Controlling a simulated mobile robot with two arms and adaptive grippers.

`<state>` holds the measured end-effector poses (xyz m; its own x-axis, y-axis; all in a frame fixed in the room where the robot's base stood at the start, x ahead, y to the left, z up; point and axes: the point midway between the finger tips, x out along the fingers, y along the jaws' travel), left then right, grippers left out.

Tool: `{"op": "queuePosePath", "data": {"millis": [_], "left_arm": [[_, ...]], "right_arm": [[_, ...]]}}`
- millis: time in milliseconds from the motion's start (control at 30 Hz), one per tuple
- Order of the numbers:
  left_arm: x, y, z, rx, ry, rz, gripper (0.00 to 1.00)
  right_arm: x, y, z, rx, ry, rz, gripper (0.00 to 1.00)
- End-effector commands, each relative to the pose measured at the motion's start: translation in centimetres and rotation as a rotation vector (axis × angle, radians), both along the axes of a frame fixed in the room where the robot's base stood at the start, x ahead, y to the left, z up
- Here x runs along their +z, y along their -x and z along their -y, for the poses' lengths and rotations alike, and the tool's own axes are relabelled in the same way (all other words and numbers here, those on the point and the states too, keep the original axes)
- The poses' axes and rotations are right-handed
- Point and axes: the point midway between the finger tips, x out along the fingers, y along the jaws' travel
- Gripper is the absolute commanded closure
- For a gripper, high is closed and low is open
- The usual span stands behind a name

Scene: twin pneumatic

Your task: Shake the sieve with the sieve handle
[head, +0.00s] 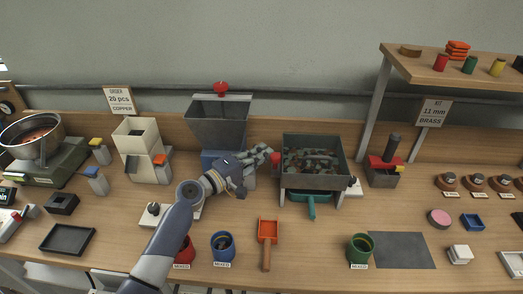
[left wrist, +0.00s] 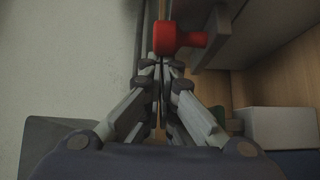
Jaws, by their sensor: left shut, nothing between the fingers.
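The sieve (head: 343,172) is a dark box on legs at the middle right of the bench, with many small pieces lying in it. Its red sieve handle (head: 276,159) sticks out on the left side. My left gripper (head: 268,153) is at the handle, with its fingers shut and nothing between them. In the left wrist view the red handle (left wrist: 180,38) is just beyond the shut fingertips (left wrist: 162,66); I cannot tell whether they touch it. My right gripper is not in view.
A grey hopper (head: 218,124) with a red knob stands behind my left arm. A teal chute (head: 311,203) hangs under the sieve. An orange scoop (head: 267,232), a blue cup (head: 223,246) and a green cup (head: 359,249) stand in front. A shelf (head: 440,72) overhangs the right.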

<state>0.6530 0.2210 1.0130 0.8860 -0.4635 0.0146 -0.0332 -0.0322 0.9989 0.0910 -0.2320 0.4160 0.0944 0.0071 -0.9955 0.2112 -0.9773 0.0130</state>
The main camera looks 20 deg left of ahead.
Motion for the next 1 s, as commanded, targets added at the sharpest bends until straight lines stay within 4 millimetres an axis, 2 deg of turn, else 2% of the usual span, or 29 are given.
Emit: {"op": "queuePosePath", "data": {"millis": [200, 333, 1000], "left_arm": [[-0.1, 3.8, 1.1, -0.003, 0.000, -0.002, 1.00], [0.0, 5.0, 1.5, -0.003, 0.000, -0.001, 1.00], [0.0, 5.2, 1.9, -0.004, 0.001, -0.001, 1.00]], "right_arm": [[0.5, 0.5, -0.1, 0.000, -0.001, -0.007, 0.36], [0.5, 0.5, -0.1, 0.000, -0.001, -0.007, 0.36], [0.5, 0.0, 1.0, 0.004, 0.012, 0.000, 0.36]]}}
